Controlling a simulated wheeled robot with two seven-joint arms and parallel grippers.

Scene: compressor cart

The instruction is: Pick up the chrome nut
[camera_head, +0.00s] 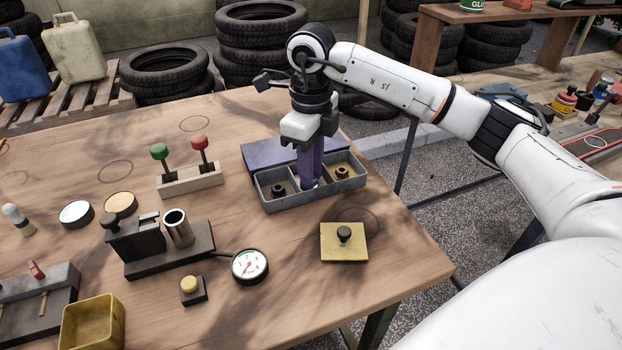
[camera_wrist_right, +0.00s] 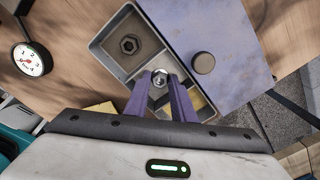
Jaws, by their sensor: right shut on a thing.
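The grey tray (camera_head: 290,205) has compartments and stands near the table's right edge. My right gripper (camera_head: 309,183) points straight down into its middle compartment, with purple fingers. In the right wrist view the fingertips (camera_wrist_right: 160,80) are closed around the chrome nut (camera_wrist_right: 159,82), which sits low in the tray. In the head view the fingers mostly hide it. A dark nut (camera_head: 279,190) lies in the left compartment, and also shows in the wrist view (camera_wrist_right: 129,44). A brass-coloured nut (camera_head: 342,172) lies in the right compartment. My left gripper is not in view.
A purple lid (camera_head: 268,152) with a dark knob (camera_wrist_right: 203,62) lies against the tray's far side. A yellow plate (camera_head: 331,254) with a black knob is in front. A two-lever block (camera_head: 190,182), a gauge (camera_head: 249,266) and a dark fixture (camera_head: 137,240) stand left.

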